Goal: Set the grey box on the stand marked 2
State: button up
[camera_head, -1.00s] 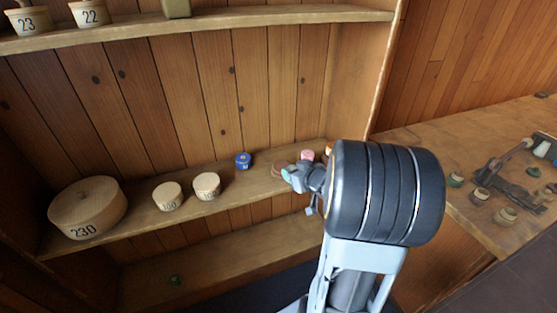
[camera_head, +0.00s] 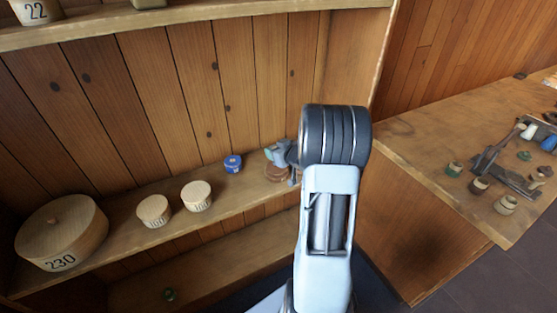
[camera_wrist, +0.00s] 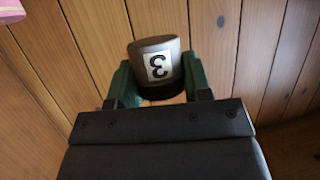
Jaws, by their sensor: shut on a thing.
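My gripper (camera_wrist: 155,88) is shut on a grey round box (camera_wrist: 152,48) with a dark lower band and a white label reading like a 3, seen turned over in the wrist view. The green fingers press on its two sides. In the head view my gripper (camera_head: 280,154) is over the right part of the middle shelf, partly behind my arm, and the box cannot be made out there. A brown round thing (camera_head: 276,173) sits just below it on the shelf. I cannot make out a stand marked 2 in either view.
The middle shelf holds a big lidded box marked 230 (camera_head: 62,232), two pale round boxes (camera_head: 154,211) (camera_head: 196,196) and a small blue one (camera_head: 233,163). A pot marked 22 (camera_head: 36,10) stands above. The right bench (camera_head: 415,150) has several spools. A pink thing (camera_wrist: 10,10) shows at the wrist view's corner.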

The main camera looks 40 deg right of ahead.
jog(key=w+f, duration=0.1)
jog(key=w+d+f, duration=0.1)
jog(key=f, duration=0.1)
jog(key=w+d+f, duration=0.1)
jog(key=f, duration=0.1)
jog(key=shift+d, duration=0.25)
jog(key=shift+d+f, duration=0.1)
jog(key=shift+f, duration=1.55)
jog(key=shift+f, duration=0.25)
jog(key=o, duration=0.9)
jog(key=shift+r, duration=0.1)
